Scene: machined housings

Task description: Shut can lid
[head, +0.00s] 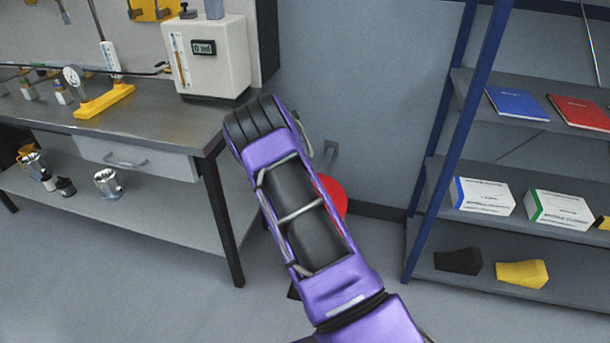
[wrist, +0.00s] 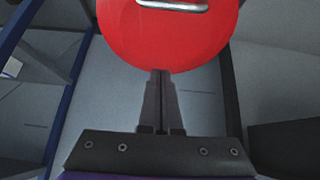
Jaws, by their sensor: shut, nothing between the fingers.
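A round red lid (wrist: 165,40) with a metal bar handle (wrist: 172,6) fills the upper middle of the wrist view. My gripper (wrist: 161,74) is shut and empty, its fingertips at the lower edge of the lid in that view. I cannot tell whether the tips touch the lid. In the head view only a red piece (head: 334,196) shows beside my purple arm, low near the wall. The arm hides the rest of it. The can's body and the lid's hinge are hidden, so the lid's angle is unclear.
A grey workbench (head: 160,112) with a lower shelf stands on the left, its front leg (head: 222,220) near my arm. A blue-framed shelf rack (head: 440,150) with books and boxes stands on the right. Floor (head: 375,250) shows clear between them.

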